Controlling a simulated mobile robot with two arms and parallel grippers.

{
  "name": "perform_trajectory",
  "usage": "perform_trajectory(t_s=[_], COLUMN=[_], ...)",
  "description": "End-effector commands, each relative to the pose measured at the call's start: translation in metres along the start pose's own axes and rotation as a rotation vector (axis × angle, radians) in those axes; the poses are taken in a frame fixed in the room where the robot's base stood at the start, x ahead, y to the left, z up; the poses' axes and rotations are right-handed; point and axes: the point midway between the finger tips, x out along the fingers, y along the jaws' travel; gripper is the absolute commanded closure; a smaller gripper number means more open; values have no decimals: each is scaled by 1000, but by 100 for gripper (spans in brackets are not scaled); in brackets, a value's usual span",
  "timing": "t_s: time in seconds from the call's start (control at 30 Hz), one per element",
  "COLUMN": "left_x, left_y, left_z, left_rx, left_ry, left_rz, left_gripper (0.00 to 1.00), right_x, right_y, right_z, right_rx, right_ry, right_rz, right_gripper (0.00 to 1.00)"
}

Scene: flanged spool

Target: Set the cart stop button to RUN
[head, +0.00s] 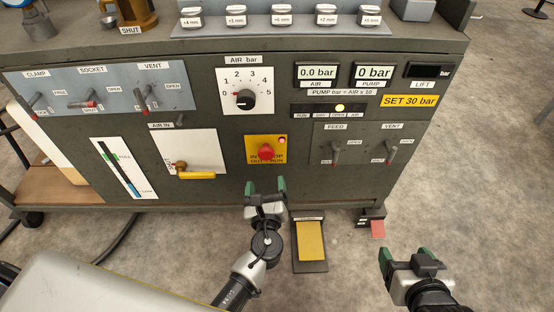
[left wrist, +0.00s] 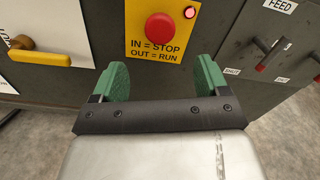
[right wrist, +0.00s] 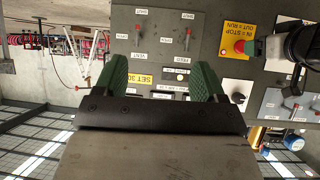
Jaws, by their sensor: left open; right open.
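The red mushroom stop button (head: 266,152) sits on a yellow plate (head: 253,142) on the cart's front panel. In the left wrist view the button (left wrist: 160,28) shows above the label "IN = STOP OUT = RUN", with a lit red lamp (left wrist: 190,12) at its upper right. Whether the button is in or out is hard to tell. My left gripper (head: 265,188) is open and empty, just below the button and apart from it. My right gripper (head: 408,258) is open and empty at the lower right, in front of the cart. The button also shows in the right wrist view (right wrist: 239,46).
A yellow AIR IN lever (head: 195,175) is left of the button. FEED (head: 335,152) and VENT (head: 391,152) levers are to its right. The AIR knob (head: 245,97) is above. A yellow pedal (head: 310,240) stands on the floor below. Open floor lies at right.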

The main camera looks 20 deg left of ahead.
Motion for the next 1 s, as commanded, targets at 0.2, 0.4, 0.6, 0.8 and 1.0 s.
perform_trajectory(t_s=[0.2, 0.4, 0.6, 0.8, 1.0], left_x=[22, 62, 93, 107, 108], left_y=[-1, -1, -1, -1, -1], left_z=[4, 3, 3, 3, 3], left_rx=[10, 8, 9, 9, 9], left_ry=[-14, -12, -11, -8, -8], left_rz=[0, 0, -1, -1, -1], left_gripper=[25, 25, 25, 25, 25], right_x=[0, 3, 2, 0, 0], right_y=[-1, -4, -8, -9, -9], right_z=[-10, -27, -46, -56, -58], right_rx=[-1, -1, 0, 0, 0], right_ry=[62, 191, 330, 403, 410], right_rz=[-4, -11, -19, -24, -24], right_gripper=[29, 29, 29, 29, 29])
